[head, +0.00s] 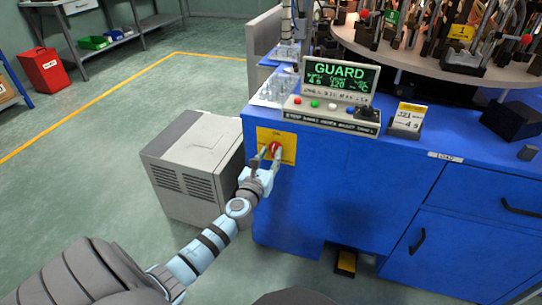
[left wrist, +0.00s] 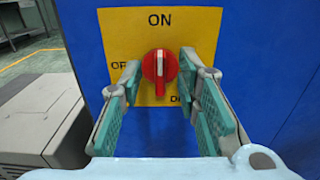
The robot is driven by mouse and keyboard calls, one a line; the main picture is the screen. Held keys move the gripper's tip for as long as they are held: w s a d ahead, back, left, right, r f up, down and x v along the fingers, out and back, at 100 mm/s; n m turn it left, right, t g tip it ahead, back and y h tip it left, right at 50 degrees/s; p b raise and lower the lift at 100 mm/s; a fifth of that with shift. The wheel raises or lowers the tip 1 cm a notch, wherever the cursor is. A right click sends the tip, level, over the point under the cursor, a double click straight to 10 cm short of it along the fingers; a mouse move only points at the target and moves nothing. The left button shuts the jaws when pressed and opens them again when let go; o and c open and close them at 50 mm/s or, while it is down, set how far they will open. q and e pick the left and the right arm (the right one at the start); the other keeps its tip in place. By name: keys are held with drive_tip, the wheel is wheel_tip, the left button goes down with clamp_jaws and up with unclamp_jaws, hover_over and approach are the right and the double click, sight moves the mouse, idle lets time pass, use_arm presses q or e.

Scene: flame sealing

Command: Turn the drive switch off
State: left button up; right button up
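The drive switch is a red rotary knob (left wrist: 160,66) on a yellow plate (left wrist: 200,30) on the front of the blue machine cabinet. In the left wrist view its white pointer line stands upright, toward the word ON at the top. More lettering at left and lower right is partly hidden by my fingers. The knob (head: 274,149) and plate (head: 288,140) also show in the head view. My left gripper (left wrist: 160,85) is open, with one finger on each side of the knob and gaps visible; it shows in the head view too (head: 265,157). My right gripper is not in view.
A grey box unit (head: 190,165) stands left of the blue cabinet (head: 340,180), close to my left arm. Floor at left is open.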

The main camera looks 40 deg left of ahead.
use_arm(q)
drive_tip(key=shift+w+a, duration=0.2)
drive_tip(key=shift+w, duration=0.4)
drive_tip(key=shift+c, duration=0.6)
clamp_jaws()
